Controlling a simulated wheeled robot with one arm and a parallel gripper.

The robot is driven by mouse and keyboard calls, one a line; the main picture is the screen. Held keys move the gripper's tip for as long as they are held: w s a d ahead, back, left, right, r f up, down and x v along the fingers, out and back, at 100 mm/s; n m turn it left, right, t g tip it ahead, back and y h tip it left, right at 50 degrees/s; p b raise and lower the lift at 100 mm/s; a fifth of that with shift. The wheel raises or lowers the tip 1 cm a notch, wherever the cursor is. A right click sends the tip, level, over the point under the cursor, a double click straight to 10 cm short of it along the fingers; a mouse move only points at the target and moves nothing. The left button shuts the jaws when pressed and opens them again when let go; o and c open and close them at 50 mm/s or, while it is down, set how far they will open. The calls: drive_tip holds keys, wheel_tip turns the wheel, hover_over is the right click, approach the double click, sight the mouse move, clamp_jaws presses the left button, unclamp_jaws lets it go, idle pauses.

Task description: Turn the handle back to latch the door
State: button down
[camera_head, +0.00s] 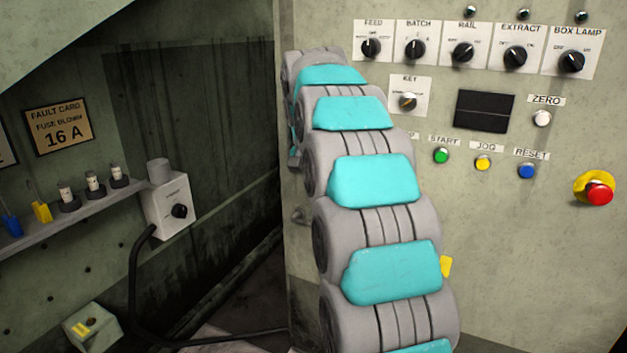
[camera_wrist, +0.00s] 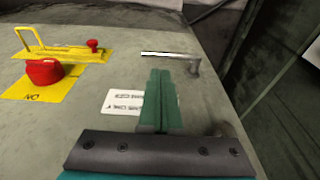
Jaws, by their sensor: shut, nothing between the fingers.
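The metal handle (camera_wrist: 172,55) is in the wrist view, just beyond my fingertips. Its bar lies crosswise in that view, with its free end to the left and its mount at the right, near the edge of the grey-green panel (camera_wrist: 115,62). My gripper (camera_wrist: 161,73) has its green fingers shut together and holds nothing. The tips point at the bar; I cannot tell whether they touch it. In the head view my arm hides my gripper, and I cannot clearly make out the handle there. Whether the door is fully closed is not clear.
In the wrist view a red knob (camera_wrist: 44,72) with a yellow hasp (camera_wrist: 62,52) stands left of the handle, and a white label (camera_wrist: 121,102) lies near my fingers. The head view shows control switches, buttons and a red emergency stop (camera_head: 599,194) right of my arm.

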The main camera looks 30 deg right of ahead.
wheel_tip(320, 180, down, 7)
drive_tip(key=w+d, duration=0.1)
drive_tip(key=shift+p, duration=0.35)
drive_tip(key=shift+f, duration=0.2)
drive_tip(key=shift+w+a+f+m+t+y+b, duration=0.35)
drive_tip(key=shift+f+t+y+b, duration=0.8)
drive_tip(key=shift+f+t+b, duration=0.9)
drive_tip(key=shift+w+a+f+m+t+y+b, duration=0.1)
drive_tip(key=shift+w+a+f+t+y+b, duration=0.4)
drive_tip(key=shift+f+t+y+b, duration=1.5)
drive_tip(key=shift+w+a+f+m+t+y+b, duration=0.45)
drive_tip(key=shift+f+t+b, duration=0.65)
drive_tip(key=shift+b, duration=1.8)
drive_tip(key=shift+w+d+f+g, duration=0.15)
drive_tip(key=shift+f+g, duration=0.1)
